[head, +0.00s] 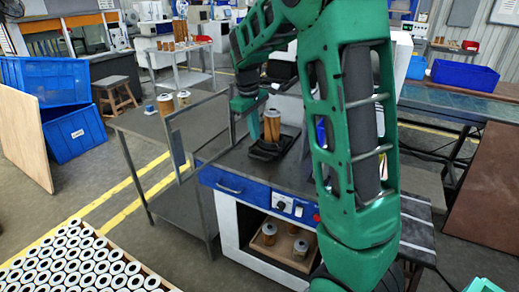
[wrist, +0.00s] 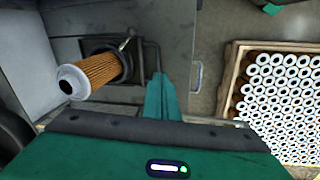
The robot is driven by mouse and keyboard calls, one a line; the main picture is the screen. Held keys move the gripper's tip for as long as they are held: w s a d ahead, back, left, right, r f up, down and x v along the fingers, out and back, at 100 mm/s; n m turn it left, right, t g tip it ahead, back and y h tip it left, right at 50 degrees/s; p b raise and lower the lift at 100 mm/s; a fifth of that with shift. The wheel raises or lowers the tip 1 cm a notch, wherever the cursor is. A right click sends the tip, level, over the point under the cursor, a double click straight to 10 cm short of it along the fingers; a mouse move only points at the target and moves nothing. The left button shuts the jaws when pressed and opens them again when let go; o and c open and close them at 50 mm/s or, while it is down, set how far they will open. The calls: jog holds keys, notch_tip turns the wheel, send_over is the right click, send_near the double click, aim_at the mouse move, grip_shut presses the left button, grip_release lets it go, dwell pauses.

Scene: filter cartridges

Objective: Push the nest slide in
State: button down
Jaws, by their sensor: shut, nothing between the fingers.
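A filter cartridge (head: 271,126) with pleated brown sides and a pale end cap stands in the black nest slide (head: 262,153) on top of the blue-fronted machine. In the wrist view the cartridge (wrist: 97,76) sits in the dark nest (wrist: 128,62), with a thin bent handle (wrist: 157,52) beside it. My gripper (head: 244,104) is shut and empty, just left of the cartridge in the head view. In the wrist view its green fingertips (wrist: 160,82) are close to the handle; I cannot tell whether they touch it. My arm hides part of the machine.
A framed clear panel (head: 172,148) stands open at the machine's left. A grey side table (head: 150,124) holds more cartridges. A crate of white-ended cartridges (head: 75,262) is at front left; it also shows in the wrist view (wrist: 232,80). The machine's lower shelf (head: 283,250) holds several cartridges.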

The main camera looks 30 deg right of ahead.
jog(key=s+a+m+h, duration=0.2)
jog(key=s+a+m, duration=0.15)
jog(key=m, duration=1.05)
jog(key=s+a+m+h, duration=0.2)
jog(key=s+m, duration=0.2)
jog(key=m, duration=1)
jog(key=shift+t, duration=0.3)
jog(key=x, duration=1)
jog(key=shift+s+d+f, duration=0.1)
jog(key=shift+s+f, duration=0.05)
jog(key=shift+f, duration=0.05)
jog(key=w+d, duration=0.1)
jog(key=w+f, duration=0.1)
jog(key=shift+w+d, duration=0.3)
jog(key=shift+d, duration=0.05)
jog(key=shift+w+d+f, duration=0.15)
jog(key=shift+w+d, duration=0.1)
jog(key=shift+w, duration=0.1)
